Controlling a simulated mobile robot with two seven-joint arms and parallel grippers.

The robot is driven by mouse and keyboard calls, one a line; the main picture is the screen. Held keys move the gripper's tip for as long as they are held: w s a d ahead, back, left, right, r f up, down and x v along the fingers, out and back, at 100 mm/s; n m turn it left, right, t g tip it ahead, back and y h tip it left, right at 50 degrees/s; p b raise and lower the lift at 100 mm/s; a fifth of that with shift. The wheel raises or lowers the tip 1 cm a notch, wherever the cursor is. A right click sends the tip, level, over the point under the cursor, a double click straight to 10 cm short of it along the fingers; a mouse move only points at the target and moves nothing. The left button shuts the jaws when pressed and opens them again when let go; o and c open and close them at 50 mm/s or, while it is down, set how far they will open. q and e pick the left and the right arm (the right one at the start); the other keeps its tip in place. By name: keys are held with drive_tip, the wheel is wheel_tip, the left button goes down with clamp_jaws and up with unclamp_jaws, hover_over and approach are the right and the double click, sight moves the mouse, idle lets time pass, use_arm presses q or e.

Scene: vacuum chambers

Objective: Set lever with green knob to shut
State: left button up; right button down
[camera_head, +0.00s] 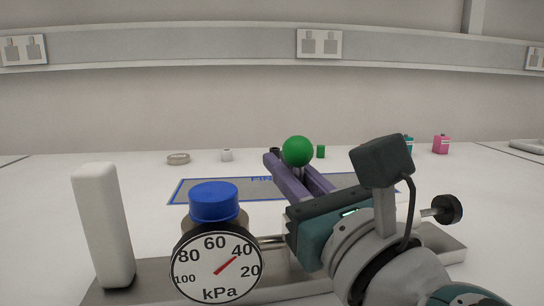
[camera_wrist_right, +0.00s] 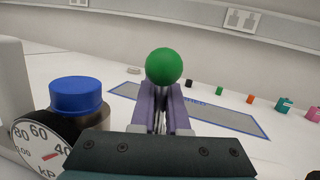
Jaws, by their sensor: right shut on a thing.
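The green knob (camera_head: 297,151) is a round ball at the tip of my right gripper's purple fingers. It also shows in the right wrist view (camera_wrist_right: 164,66), just beyond the fingertips. My right gripper (camera_head: 291,172) is shut on the lever just below the knob. The lever's stem is mostly hidden between the fingers, and its lower end is hidden behind the gripper body. A pressure gauge (camera_head: 215,268) marked kPa sits left of my gripper, its red needle near 40. My left gripper is not in view.
A blue cap (camera_head: 214,201) stands behind the gauge, and a white upright post (camera_head: 103,227) stands at the left of the metal base (camera_head: 432,238). A black knob (camera_head: 447,209) is right of my arm. A blue-bordered mat (camera_head: 187,190) and small objects lie farther back.

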idle(0.4)
drive_tip(key=c, duration=1.2)
unclamp_jaws()
drive_tip(key=b+v, duration=0.1)
drive_tip(key=v, duration=0.9)
